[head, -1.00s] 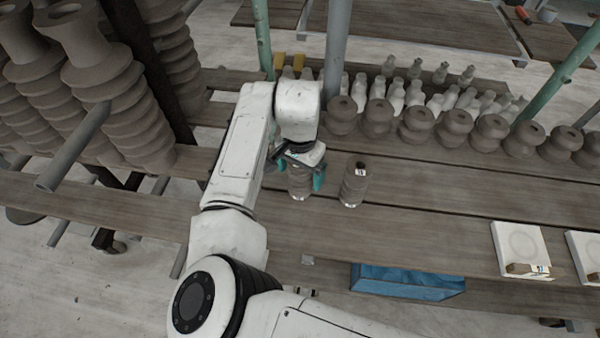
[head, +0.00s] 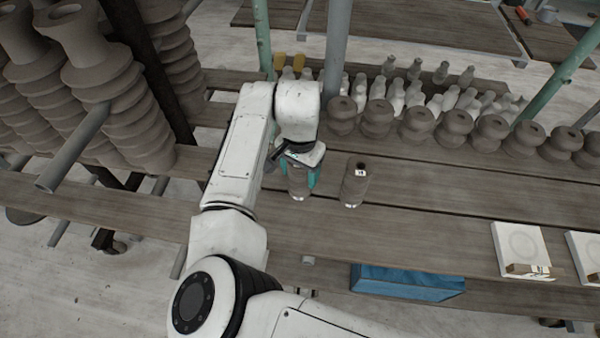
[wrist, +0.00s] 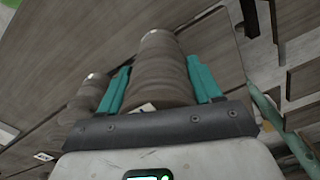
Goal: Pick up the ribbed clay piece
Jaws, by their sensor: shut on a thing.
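The ribbed clay piece (head: 299,182) is a grey-brown ridged cylinder on the wooden bench, partly hidden under my wrist in the head view. My gripper (head: 301,178) is shut on it, with a teal finger on each side. In the wrist view the ribbed clay piece (wrist: 160,70) lies between the two teal fingers of my gripper (wrist: 160,85). A second, similar clay piece (head: 354,185) with a small white label stands just to the right, apart from my gripper. It also shows at the left in the wrist view (wrist: 88,98).
A row of round clay pieces (head: 417,126) stands behind, with many small pale bottles (head: 395,92) beyond. A grey post (head: 336,50) rises behind my wrist. Tall ribbed stacks (head: 110,85) stand left. A blue bin (head: 408,282) and white slabs (head: 522,248) are at the front right.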

